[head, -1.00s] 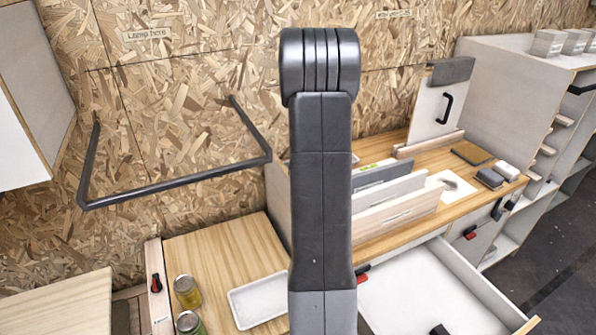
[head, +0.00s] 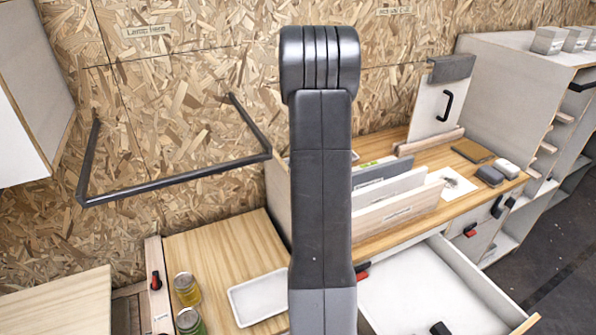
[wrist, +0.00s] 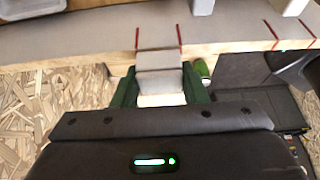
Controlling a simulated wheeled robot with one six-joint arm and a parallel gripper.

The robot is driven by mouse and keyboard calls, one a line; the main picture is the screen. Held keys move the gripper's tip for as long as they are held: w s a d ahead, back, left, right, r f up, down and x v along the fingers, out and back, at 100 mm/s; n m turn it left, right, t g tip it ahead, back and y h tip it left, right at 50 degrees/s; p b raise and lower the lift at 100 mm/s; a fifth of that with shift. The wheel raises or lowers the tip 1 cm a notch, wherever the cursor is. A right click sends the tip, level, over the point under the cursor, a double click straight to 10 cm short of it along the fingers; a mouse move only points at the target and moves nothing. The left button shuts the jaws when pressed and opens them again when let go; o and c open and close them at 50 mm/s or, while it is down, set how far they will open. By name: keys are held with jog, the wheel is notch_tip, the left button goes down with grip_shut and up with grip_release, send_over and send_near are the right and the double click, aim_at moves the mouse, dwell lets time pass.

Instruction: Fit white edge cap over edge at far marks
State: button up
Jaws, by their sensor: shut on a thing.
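In the wrist view my gripper (wrist: 160,77) has green fingers closed on the two sides of a small white edge cap (wrist: 160,86). The far end of the cap meets the wooden edge (wrist: 90,64) of a pale board. It lies between two red marks (wrist: 179,37), one near each side of it. The cap overlaps the edge in the picture, but I cannot tell whether it is seated over it. A second pair of red marks (wrist: 271,35) is farther right on the same board. In the head view my arm hides the gripper and cap.
Pale objects (wrist: 203,6) stand on the board, and a green can (wrist: 202,70) shows just right of my gripper. The head view shows a white tray (head: 259,298), jars (head: 186,290), an open drawer (head: 420,295) and a black wall rail (head: 180,184).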

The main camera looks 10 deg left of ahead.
jog(key=shift+f, duration=0.4)
jog(key=shift+f+b, duration=0.15)
jog(key=shift+b, duration=0.25)
jog(key=shift+f, duration=0.25)
jog(key=shift+s+f+b, duration=0.1)
jog(key=shift+f+b, duration=0.05)
jog(key=shift+b, duration=0.2)
